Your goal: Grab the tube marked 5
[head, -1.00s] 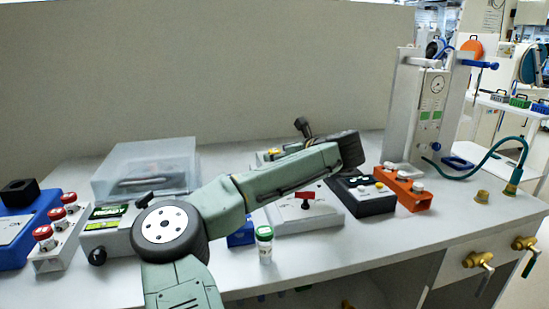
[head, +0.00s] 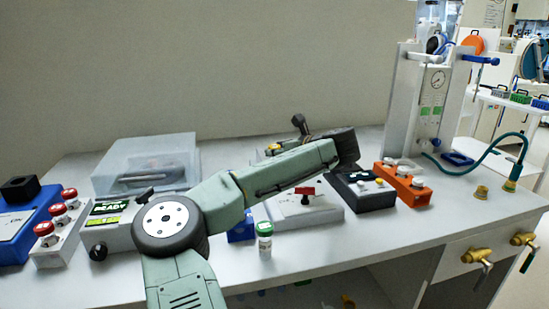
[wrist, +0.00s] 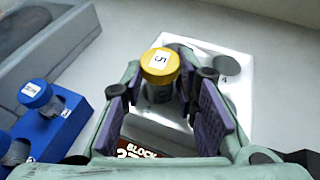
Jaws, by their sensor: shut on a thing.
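The tube marked 5 (wrist: 160,66) has a yellow cap with a white label and shows in the wrist view. My gripper (wrist: 163,92) is shut on it, with one purple-padded finger on each side. The tube's lower part is partly hidden between the fingers. Behind it is a bright metal block (wrist: 218,95) with a round dark spot and a small mark 4. I cannot tell whether the tube's bottom is clear of the block. In the head view my arm hides most of the gripper.
In the wrist view a blue rack (wrist: 62,130) with blue-capped tubes stands at left. In the head view, a green-capped vial (head: 264,240) stands near the front edge, an orange rack (head: 408,187) at right and a red-capped rack (head: 60,243) at left.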

